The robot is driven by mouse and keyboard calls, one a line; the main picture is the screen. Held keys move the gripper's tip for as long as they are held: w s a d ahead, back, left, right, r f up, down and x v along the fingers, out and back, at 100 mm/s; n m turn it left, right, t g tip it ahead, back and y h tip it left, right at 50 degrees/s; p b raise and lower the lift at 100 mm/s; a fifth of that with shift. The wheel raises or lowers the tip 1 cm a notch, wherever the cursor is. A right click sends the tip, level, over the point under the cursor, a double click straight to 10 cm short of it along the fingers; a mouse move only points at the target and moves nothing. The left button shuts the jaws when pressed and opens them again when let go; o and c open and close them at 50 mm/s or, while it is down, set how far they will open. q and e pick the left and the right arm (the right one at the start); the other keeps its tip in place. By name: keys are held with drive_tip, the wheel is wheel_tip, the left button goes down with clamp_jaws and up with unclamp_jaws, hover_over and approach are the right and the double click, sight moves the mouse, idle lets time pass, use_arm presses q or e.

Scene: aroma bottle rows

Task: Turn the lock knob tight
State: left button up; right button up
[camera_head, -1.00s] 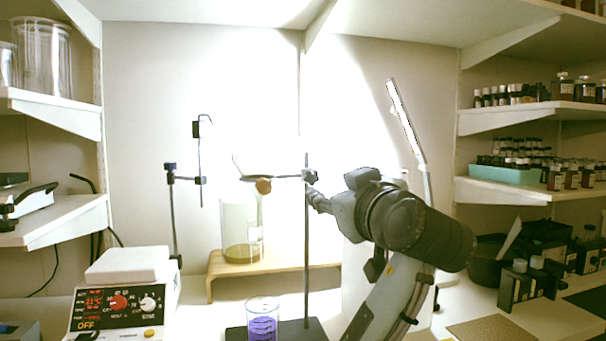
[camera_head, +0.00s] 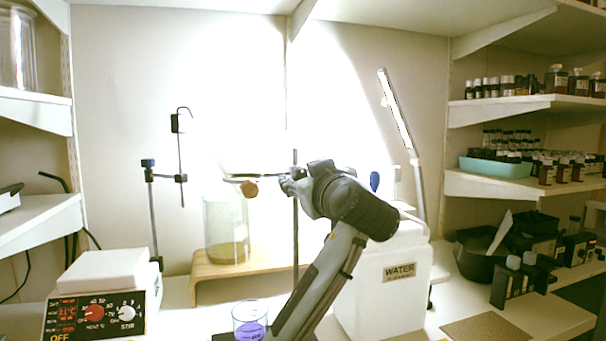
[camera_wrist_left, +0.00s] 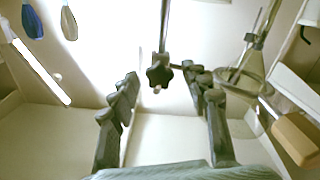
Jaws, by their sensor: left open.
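The lock knob (camera_wrist_left: 159,75) is a black star-shaped knob on the metal stand rod (camera_head: 295,235). In the left wrist view it lies in the gap between the fingertips, with space on both sides; I cannot tell how far beyond the tips it is. My left gripper (camera_head: 288,187) is at the rod's clamp joint in the head view and hides the knob there. In the left wrist view its two dark fingers (camera_wrist_left: 161,80) stand apart with nothing held. My right gripper is not in view.
A beaker of purple liquid (camera_head: 250,322) stands below. A white WATER container (camera_head: 385,290) is behind my arm at right. A hotplate (camera_head: 98,305) is at left.

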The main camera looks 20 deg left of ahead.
use_arm(q)
drive_tip(key=shift+w, duration=0.1)
drive_tip(key=shift+c, duration=0.2)
clamp_jaws()
